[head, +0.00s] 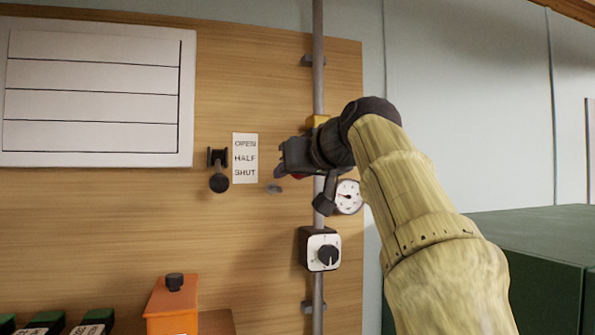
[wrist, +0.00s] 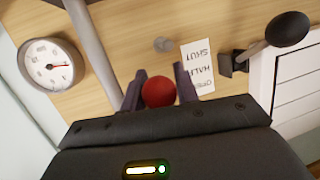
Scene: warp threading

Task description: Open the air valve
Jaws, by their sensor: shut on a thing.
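My gripper (head: 281,171) reaches in from the right in front of the wooden board, just right of the OPEN / HALF / SHUT label (head: 245,158). In the wrist view its two dark fingers (wrist: 159,90) are shut on a red ball knob (wrist: 158,93), which sits between them. In the head view only a sliver of red shows beneath the gripper, which hides the rest of the handle. A yellow fitting (head: 318,121) sits on the grey vertical pipe (head: 318,80) just above my gripper. The label also shows upside down in the wrist view (wrist: 197,68).
A round gauge (head: 348,196) sits below my wrist, and a black-and-white dial box (head: 321,250) is lower on the pipe. A black ball-ended lever (head: 219,182) stands left of the label. A grey disc (head: 273,189) is on the board. An orange box (head: 172,305) stands below.

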